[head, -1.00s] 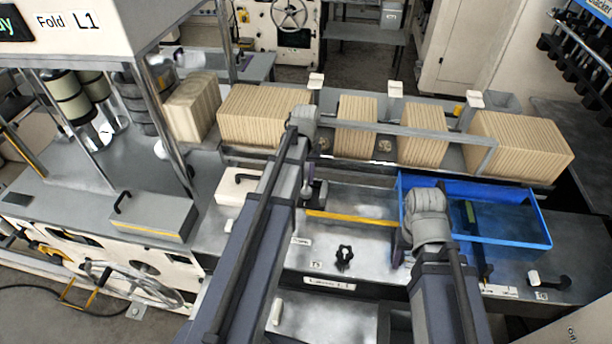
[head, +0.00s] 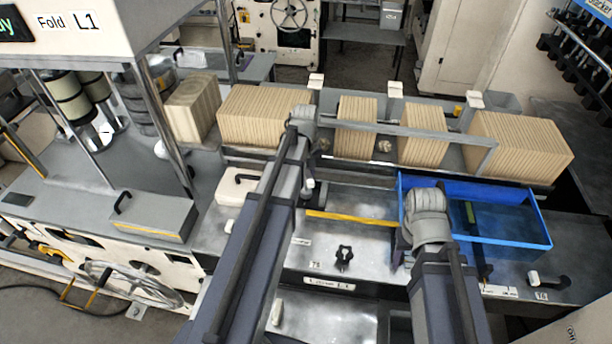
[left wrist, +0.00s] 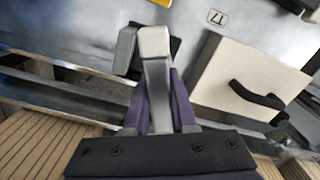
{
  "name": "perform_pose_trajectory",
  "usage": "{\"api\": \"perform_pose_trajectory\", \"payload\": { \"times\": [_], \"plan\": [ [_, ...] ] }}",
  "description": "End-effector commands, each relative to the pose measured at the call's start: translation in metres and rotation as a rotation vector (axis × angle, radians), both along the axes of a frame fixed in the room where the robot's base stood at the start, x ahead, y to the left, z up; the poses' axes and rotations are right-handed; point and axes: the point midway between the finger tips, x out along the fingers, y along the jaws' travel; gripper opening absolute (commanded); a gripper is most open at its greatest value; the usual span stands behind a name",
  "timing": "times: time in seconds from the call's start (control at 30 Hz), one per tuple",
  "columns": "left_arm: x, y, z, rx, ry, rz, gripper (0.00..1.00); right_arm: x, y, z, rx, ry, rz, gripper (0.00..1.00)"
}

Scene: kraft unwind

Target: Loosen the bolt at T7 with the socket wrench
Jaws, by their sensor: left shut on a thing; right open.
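My left gripper (head: 309,184) is mostly hidden behind my left arm in the head view. I cannot tell if this is the socket wrench. The T7 label (left wrist: 216,17) lies on the grey bench beside the fingers, close to a white box. The bolt at T7 cannot be made out. My right gripper (head: 408,243) is open near the blue tray's front left corner, its fingers mostly hidden by the wrist.
The white box (left wrist: 240,73) has a black handle (left wrist: 255,95). A blue tray (head: 545,235) stands at the right. A yellow strip (head: 350,218) crosses the bench. A small black fixture (head: 344,256) stands by another label. Tan pleated stacks (head: 262,115) line the back.

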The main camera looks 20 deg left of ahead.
Motion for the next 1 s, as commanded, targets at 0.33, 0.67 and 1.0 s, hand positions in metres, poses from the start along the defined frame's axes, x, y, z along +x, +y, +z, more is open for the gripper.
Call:
{"api": "perform_pose_trajectory", "payload": {
  "times": [0.33, 0.67, 1.0],
  "plan": [
    [0.0001, 0.0001, 0.0007, 0.0, 0.0, 0.118, 0.0, 0.0001, 0.0, 0.0007, 0.0, 0.0, 0.0, 0.55],
    [0.0, 0.0, 0.0007, 0.0, 0.0, 0.201, 0.0, 0.0001, 0.0, 0.0007, 0.0, 0.0, 0.0, 0.55],
    [0.0, 0.0, 0.0015, 0.0, 0.0, 0.396, 0.0, 0.0, 0.0, 0.0015, 0.0, 0.0, 0.0, 0.55]
  ]
}}
